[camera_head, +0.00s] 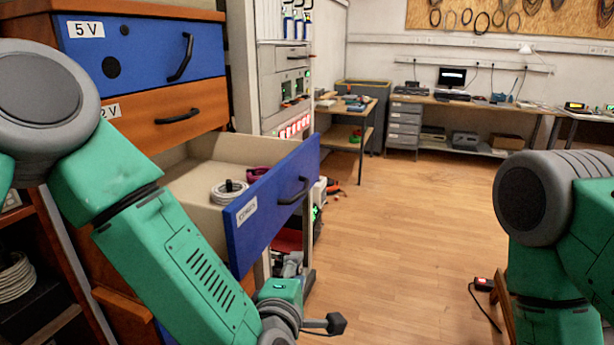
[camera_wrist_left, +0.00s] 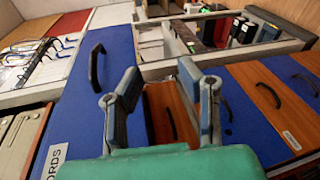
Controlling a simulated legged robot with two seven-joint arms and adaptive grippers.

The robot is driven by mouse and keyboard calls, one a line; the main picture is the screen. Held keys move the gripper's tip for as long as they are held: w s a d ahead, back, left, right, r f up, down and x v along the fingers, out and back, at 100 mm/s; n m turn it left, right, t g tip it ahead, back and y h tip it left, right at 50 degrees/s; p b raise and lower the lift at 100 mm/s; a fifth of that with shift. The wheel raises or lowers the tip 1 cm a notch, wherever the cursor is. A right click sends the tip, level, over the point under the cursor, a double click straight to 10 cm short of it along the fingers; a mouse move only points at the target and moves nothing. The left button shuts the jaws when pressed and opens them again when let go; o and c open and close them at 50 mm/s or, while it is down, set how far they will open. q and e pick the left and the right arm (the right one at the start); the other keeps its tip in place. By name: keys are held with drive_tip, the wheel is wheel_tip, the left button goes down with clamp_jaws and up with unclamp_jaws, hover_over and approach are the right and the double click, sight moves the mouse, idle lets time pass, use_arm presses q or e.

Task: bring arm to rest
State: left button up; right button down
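My left arm comes in from the left across the head view, in front of the drawer cabinet. Its gripper (camera_head: 325,322) is low in the middle of that view, below the pulled-out blue drawer, and only partly shows there. In the left wrist view the two fingers of the left gripper (camera_wrist_left: 158,82) stand apart with an empty gap between them. An orange drawer front with a black handle shows beyond the gap. My right arm (camera_head: 550,230) shows at the right edge of the head view; its gripper is out of view.
The open blue-fronted drawer (camera_head: 268,208) juts out, holding a white cable coil (camera_head: 229,191) and a dark red item (camera_head: 257,173). Closed blue (camera_head: 150,52) and orange (camera_head: 165,113) drawers are above. A rack (camera_head: 284,80) stands behind. The wooden floor (camera_head: 410,240) is mostly clear.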

use_arm(q)
drive_tip(key=s+a+f+m+g, duration=0.4)
drive_tip(key=s+a+f+m, duration=0.15)
drive_tip(key=f, duration=0.45)
drive_tip(key=s+a+f+m+g, duration=0.45)
drive_tip(key=s+a+f, duration=0.2)
drive_tip(key=f, duration=0.35)
drive_tip(key=s+a+f+m+g+y, duration=0.1)
drive_tip(key=s+a+f+m+g, duration=0.2)
drive_tip(key=s+a, duration=0.4)
drive_tip(key=s+a+f+m+g+y, duration=0.2)
drive_tip(key=s+a, duration=0.5)
drive_tip(key=s, duration=0.5)
wheel_tip(320, 180, down, 2)
drive_tip(key=m+g, duration=0.1)
drive_tip(key=m, duration=0.1)
drive_tip(key=shift+s+m+b, duration=0.3)
drive_tip(key=shift+m+b, duration=0.1)
drive_tip(key=shift+f+g, duration=0.1)
drive_tip(key=shift+g, duration=0.15)
drive_tip(key=shift+w+a+f, duration=0.1)
drive_tip(key=shift+w+a, duration=0.05)
